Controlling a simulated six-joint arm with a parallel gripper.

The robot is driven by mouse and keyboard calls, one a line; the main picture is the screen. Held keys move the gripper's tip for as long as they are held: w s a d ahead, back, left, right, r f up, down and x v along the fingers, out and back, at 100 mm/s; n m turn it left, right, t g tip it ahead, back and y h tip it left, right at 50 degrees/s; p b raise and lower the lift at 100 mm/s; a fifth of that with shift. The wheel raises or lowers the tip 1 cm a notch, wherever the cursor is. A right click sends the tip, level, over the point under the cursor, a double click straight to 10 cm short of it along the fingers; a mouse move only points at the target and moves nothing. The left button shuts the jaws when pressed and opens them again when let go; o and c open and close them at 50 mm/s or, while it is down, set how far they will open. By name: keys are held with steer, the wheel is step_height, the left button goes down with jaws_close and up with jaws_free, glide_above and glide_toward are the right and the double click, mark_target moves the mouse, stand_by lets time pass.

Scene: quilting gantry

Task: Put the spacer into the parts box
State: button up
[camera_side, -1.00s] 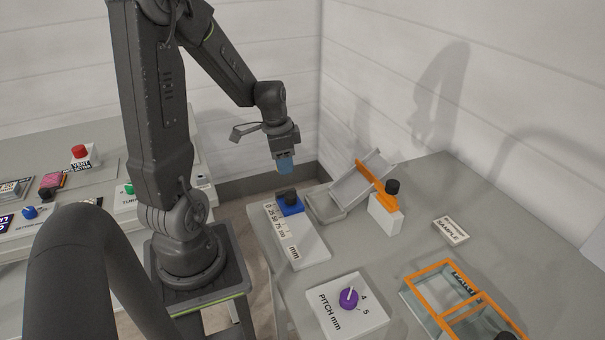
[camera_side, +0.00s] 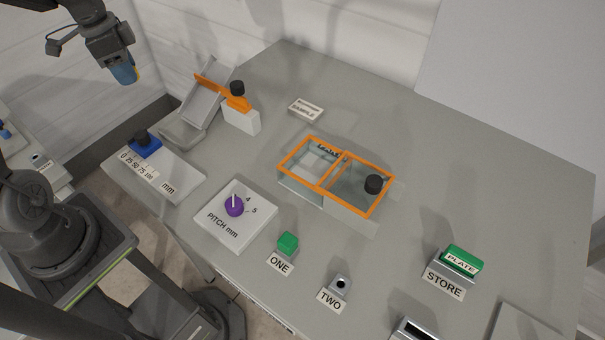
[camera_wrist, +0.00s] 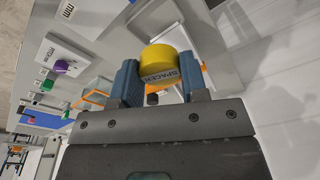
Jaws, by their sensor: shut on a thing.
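My gripper (camera_side: 125,74) is at the upper left of the side view, high above the bench's left end. It is shut on the yellow round spacer (camera_wrist: 160,62), which bears the word SPACER and sits between the blue fingers in the wrist view. The parts box (camera_side: 330,173) is clear with an orange rim and a divider making two compartments. It stands on the bench, well to the right of and below my gripper. A black knob (camera_side: 374,183) is at its right compartment; the left looks uncovered.
A slanted grey chute (camera_side: 205,98) with an orange bar and a black-knobbed white block (camera_side: 242,119) stands between my gripper and the box. A scale with a blue slider (camera_side: 145,147), a purple PITCH knob (camera_side: 234,206) and green button ONE (camera_side: 288,242) are nearer. The back right bench is clear.

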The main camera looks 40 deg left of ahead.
steer(key=w+d+m, duration=0.5)
steer(key=w+d, duration=0.2)
steer(key=d, duration=0.1)
steer(key=m+g, duration=0.1)
steer(key=m, duration=0.9)
glide_above(316, 177)
steer(key=shift+h, duration=0.4)
step_height(316, 177, down, 13)
steer(key=shift+a+r, duration=0.15)
steer(key=shift+r, duration=0.05)
steer(key=shift+f, duration=1.95)
steer(key=shift+f, duration=0.1)
steer(key=o, duration=0.9)
